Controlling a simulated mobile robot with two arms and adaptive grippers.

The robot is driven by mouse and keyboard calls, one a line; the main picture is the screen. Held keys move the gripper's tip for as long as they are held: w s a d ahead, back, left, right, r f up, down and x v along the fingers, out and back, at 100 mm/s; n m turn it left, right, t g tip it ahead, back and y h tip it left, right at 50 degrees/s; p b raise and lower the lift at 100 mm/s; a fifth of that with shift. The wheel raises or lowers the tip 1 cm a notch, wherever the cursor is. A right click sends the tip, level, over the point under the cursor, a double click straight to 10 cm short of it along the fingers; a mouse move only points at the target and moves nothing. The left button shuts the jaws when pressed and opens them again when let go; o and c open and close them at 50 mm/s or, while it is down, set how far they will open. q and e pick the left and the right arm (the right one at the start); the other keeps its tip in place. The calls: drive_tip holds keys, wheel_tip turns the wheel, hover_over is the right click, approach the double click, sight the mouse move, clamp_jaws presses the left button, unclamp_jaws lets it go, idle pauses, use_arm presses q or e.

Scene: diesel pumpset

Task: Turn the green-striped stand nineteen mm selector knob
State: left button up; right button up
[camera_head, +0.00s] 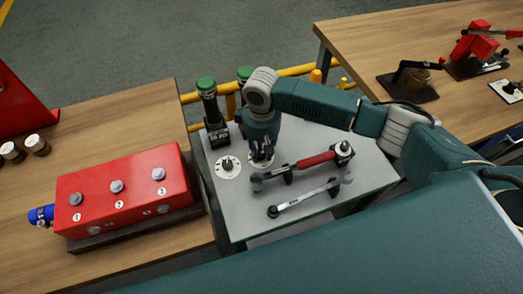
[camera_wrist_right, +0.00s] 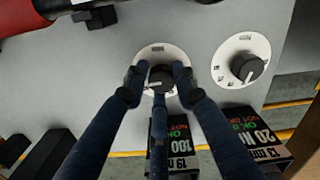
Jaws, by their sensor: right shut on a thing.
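The nineteen mm selector knob (camera_wrist_right: 161,79) is black with a white pointer line, on a round white dial plate (camera_wrist_right: 146,58) in the right wrist view. My right gripper (camera_wrist_right: 157,84) is shut on this knob, its dark fingers around it. In the head view my right gripper (camera_head: 262,154) reaches down from above and mostly hides the knob. A black block labelled 19 mm and 100 (camera_wrist_right: 177,150) stands beside the dial, partly hidden by the fingers. Its green-topped stand (camera_head: 245,73) shows behind my wrist in the head view. My left gripper is not in view.
A second dial knob (camera_head: 228,164) sits close by, with another green-topped stand (camera_head: 207,100) behind it, labelled 13 mm. A red-handled torque wrench (camera_head: 315,160) and a loose wrench (camera_head: 305,197) lie on the grey table (camera_head: 370,183). A red manifold block (camera_head: 125,188) stands left.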

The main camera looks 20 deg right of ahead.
drive_tip(key=shift+s+r+n+p, duration=0.1)
drive_tip(key=shift+s+n+p, duration=0.05)
drive_tip(key=shift+n+p, duration=0.55)
clamp_jaws()
drive_tip(key=shift+n+p, duration=1)
drive_tip(key=shift+d+f+n+p, duration=0.1)
drive_tip(key=shift+f+n+p, duration=0.1)
drive_tip(key=shift+n+p, duration=1.15)
drive_tip(key=shift+n+b, duration=0.4)
drive_tip(key=shift+n, duration=0.05)
drive_tip(key=o, duration=1.1)
unclamp_jaws()
drive_tip(key=shift+d, duration=0.1)
drive_tip(key=shift+r, duration=0.1)
